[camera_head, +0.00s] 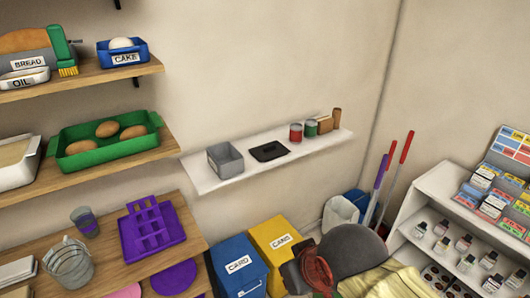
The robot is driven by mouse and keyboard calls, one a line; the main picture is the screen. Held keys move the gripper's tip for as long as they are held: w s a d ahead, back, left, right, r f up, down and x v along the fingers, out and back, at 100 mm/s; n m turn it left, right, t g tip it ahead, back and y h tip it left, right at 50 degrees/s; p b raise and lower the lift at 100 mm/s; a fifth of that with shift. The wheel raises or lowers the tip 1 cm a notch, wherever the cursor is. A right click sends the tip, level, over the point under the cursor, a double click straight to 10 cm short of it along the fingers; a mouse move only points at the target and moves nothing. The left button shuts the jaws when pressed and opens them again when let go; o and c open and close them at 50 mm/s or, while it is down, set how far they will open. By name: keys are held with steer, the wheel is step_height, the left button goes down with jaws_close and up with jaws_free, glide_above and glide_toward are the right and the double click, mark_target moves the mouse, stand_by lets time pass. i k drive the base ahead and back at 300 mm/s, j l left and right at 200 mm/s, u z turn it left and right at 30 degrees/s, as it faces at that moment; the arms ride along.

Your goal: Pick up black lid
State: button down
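The black lid (269,151) is a small, flat, dark rectangle with rounded corners. It lies on the white wall shelf (215,181), near the middle of its length. A grey open-topped rectangular container (225,160) stands to its left with a small gap. A red can (296,132) stands to its right, a little apart. Nothing covers the lid. I cannot make out my gripper in the head view.
Wooden shelves with trays are at left. Below are blue (238,267) and yellow (272,240) boxes, a grey rounded object (352,247) and a dark red item (315,270). A white rack (440,205) is at right.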

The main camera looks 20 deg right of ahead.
mark_target(267, 151)
steer(key=i+l+u, duration=0.45)
steer(key=i, duration=0.15)
steer(key=i+l+u, duration=0.45)
steer(key=i+l, duration=0.1)
steer(key=i, duration=0.05)
